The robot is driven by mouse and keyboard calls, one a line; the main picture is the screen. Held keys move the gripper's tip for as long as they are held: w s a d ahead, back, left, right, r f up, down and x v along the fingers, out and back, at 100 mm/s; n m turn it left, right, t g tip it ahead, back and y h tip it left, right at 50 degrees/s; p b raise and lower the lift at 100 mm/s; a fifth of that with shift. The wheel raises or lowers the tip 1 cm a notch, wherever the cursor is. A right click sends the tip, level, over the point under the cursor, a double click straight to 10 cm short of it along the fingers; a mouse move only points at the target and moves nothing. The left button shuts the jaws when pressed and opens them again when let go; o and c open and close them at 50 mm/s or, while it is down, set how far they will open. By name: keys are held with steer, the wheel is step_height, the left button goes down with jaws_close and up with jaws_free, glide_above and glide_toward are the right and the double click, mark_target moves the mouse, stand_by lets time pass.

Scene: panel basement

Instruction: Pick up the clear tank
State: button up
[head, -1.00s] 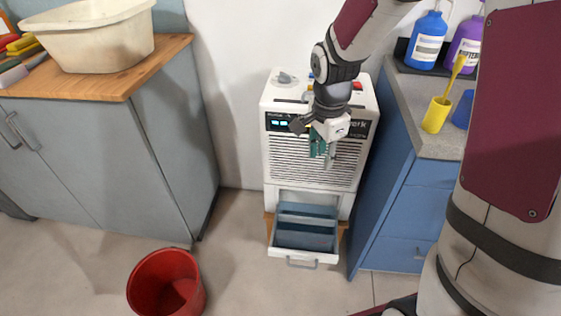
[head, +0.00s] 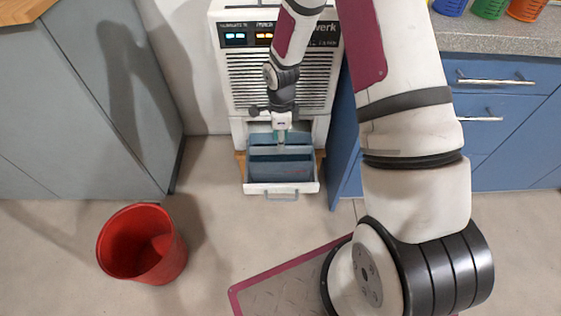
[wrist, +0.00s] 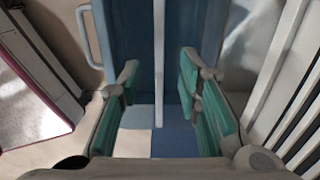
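The clear tank (head: 281,171), bluish and see-through, sits in the pulled-out white drawer (head: 281,188) of a white machine. A pale bar runs across its top. My gripper (head: 281,137) points down over the rear part of the tank. In the wrist view my gripper (wrist: 158,95) is open, its two green-padded fingers apart. The pale bar (wrist: 158,60) of the tank lies between the fingers, with a visible gap on both sides. The tank's blue walls (wrist: 127,35) also show there. The rear of the tank is partly hidden by my gripper.
The machine's vented front (head: 245,80) rises close behind my gripper. A blue cabinet (head: 345,150) stands to the right and a grey cabinet (head: 110,100) to the left. A red bucket (head: 142,245) stands on the floor at left. The floor before the drawer is clear.

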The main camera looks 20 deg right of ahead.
steer(key=shift+f+b, duration=1.5)
steer(key=shift+f, duration=1.85)
jaws_close()
